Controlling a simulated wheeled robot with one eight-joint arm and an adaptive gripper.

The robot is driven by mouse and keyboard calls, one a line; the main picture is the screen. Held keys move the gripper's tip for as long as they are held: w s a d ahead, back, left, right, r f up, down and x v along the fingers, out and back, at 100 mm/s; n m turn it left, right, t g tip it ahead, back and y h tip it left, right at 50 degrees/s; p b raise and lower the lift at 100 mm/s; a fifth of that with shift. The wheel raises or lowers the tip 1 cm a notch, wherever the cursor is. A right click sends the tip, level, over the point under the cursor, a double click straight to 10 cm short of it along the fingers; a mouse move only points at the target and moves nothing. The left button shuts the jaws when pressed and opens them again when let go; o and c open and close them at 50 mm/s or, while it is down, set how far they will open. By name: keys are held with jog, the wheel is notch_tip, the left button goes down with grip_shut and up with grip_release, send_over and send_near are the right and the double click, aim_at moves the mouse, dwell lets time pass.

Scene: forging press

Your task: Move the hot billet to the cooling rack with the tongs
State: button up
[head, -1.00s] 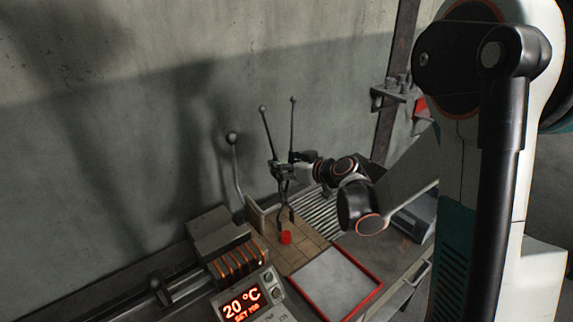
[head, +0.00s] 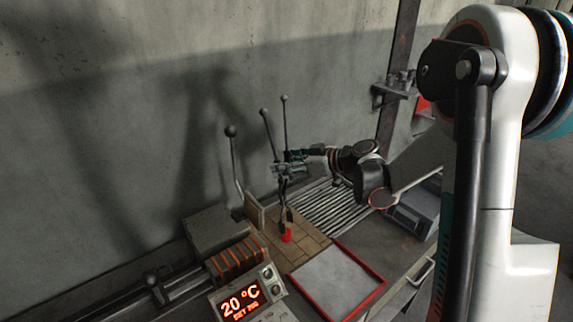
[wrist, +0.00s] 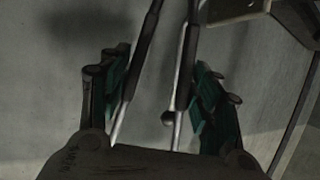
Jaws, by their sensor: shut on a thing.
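My gripper (head: 289,166) is shut on the tongs (head: 283,188), which hang upright with their jaws pointing down. In the wrist view the two dark tong handles (wrist: 146,42) pass between my gripper's green-padded fingers (wrist: 160,95). The red billet (head: 286,235) stands on the tan brick surface (head: 298,254). The tong jaws are right at the billet, seemingly on either side of its top; I cannot tell whether they grip it. The slatted cooling rack (head: 336,208) lies behind and to the right of the bricks.
A red-edged tray (head: 362,301) is in front of the rack. A heater with orange coils (head: 236,262) and a display reading 20 °C (head: 240,302) stand at the left front. A lever (head: 235,165) rises near the wall. A grey box (head: 410,210) is right of the rack.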

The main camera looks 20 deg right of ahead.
jog(key=shift+d, duration=0.1)
dwell(0.3)
jog(key=shift+s+d+t+y+b, duration=0.3)
jog(key=shift+s+d+b, duration=0.35)
jog(key=shift+b, duration=0.15)
jog(key=shift+f+b, duration=0.45)
jog(key=shift+b, duration=0.1)
dwell(0.4)
jog(key=shift+f+b, duration=0.95)
jog(key=shift+f, duration=0.2)
jog(key=shift+f+b, duration=0.3)
jog(key=shift+f, duration=0.05)
jog(key=shift+a+f+b, duration=0.1)
jog(key=shift+f+b, duration=0.65)
jog(key=shift+f, duration=0.1)
jog(key=shift+o, duration=0.2)
grip_shut()
